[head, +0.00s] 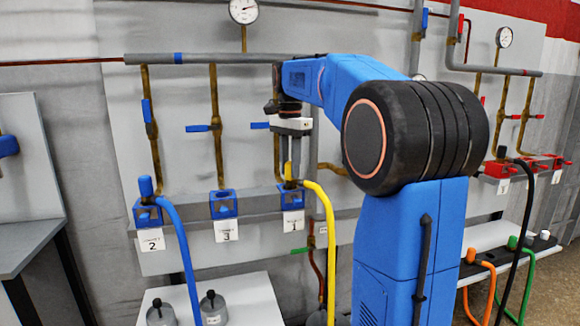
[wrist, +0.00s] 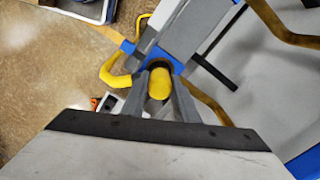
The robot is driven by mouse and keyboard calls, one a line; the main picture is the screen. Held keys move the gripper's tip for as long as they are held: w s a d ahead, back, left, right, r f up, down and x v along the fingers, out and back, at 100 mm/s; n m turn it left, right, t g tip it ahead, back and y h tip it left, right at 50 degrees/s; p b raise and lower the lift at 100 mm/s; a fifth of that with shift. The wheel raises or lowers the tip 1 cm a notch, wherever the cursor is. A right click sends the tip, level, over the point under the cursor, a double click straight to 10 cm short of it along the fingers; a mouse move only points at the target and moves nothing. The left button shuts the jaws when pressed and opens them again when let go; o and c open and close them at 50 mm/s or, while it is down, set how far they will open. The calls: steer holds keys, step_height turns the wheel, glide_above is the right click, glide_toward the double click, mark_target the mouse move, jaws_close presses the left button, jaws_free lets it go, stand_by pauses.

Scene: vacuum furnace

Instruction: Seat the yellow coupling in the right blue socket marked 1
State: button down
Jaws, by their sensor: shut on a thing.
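My gripper (head: 289,158) points down and is shut on the yellow coupling (head: 288,172). In the wrist view the coupling (wrist: 159,83) sits between the two grey fingers of my gripper (wrist: 160,92). The blue socket marked 1 (head: 293,201) is directly below the coupling, on the grey ledge. Blue socket edges (wrist: 178,66) show around the coupling in the wrist view. The coupling is at the socket's mouth; I cannot tell how deep it is. Its yellow hose (head: 328,215) bends right and hangs down.
A blue coupling with a blue hose (head: 181,248) is at socket 2 (head: 148,216), left. Socket 3 (head: 223,206) stands between. Brown pipes with blue valve handles (head: 197,128) rise behind the ledge. A white table (head: 245,298) with grey weights stands below. Red sockets (head: 500,170) are right.

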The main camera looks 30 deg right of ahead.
steer(key=shift+f, duration=0.25)
stand_by(0.7)
steer(key=c, duration=1.3)
jaws_free()
step_height(320, 180, up, 17)
steer(key=shift+r, duration=0.2)
steer(key=s+a+f+n+t, duration=0.1)
steer(key=s+a+f+n, duration=0.4)
steer(key=s+f, duration=0.5)
steer(key=s+a+f+n+t, duration=0.2)
steer(key=s+a+f+n, duration=0.3)
steer(key=s+f, duration=0.5)
steer(key=s+a+f+n+t, duration=0.1)
steer(key=s+a+f+n, duration=0.4)
steer(key=s+f, duration=0.5)
step_height(320, 180, down, 10)
steer(key=shift+a+r+n+t, duration=0.2)
steer(key=shift+a+n+t, duration=0.2)
